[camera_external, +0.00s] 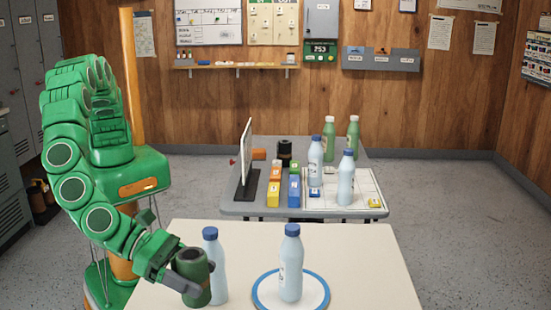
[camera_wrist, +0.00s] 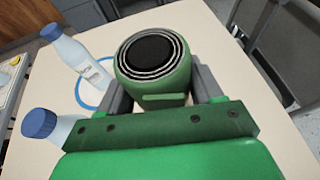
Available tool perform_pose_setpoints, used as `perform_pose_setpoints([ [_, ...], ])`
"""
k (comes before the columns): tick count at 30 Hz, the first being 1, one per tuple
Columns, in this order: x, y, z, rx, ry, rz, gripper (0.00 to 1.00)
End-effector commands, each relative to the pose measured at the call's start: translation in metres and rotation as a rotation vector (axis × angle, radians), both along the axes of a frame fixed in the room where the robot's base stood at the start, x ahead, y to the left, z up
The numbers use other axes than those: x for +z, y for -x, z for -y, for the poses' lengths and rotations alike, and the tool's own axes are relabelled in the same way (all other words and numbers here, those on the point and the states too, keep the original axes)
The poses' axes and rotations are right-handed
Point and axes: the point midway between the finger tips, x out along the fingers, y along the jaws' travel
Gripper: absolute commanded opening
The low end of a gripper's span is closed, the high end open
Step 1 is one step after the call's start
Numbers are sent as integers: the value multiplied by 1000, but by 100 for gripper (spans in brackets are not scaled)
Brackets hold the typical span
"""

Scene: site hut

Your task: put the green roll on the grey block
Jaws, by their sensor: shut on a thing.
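The green roll (camera_external: 191,275), a dark green cylinder, is between the fingers of my gripper (camera_external: 184,277) at the left of the near table. In the wrist view, the green roll (camera_wrist: 153,72) shows dark and pale rings on its end, and the fingers of my gripper (camera_wrist: 160,88) close on its sides. In the external view it overlaps the lower part of a pale blue bottle. I cannot tell whether its underside touches the table. I cannot make out a grey block in either view.
The near table (camera_external: 365,262) also holds a pale bottle (camera_external: 290,268) on a blue-rimmed white plate (camera_external: 262,290) and a blue-capped bottle (camera_external: 214,255) close to the roll. The near table's right side is clear. Behind, a grey table (camera_external: 232,208) holds several bottles, coloured blocks and a white panel.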

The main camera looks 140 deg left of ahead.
Motion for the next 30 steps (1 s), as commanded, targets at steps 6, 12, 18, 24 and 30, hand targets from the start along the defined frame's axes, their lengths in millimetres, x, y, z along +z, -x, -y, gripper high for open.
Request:
perform_pose_setpoints([
  [6, -22, -16, 3, 0, 0, -2, 31],
  [12, -35, -27, 5, 0, 1, -1, 31],
  [18, -39, -31, 5, 0, 0, 0, 31],
  [24, -51, -34, 6, 0, -1, -2, 31],
  [30, -72, -34, 6, 0, -1, -2, 31],
])
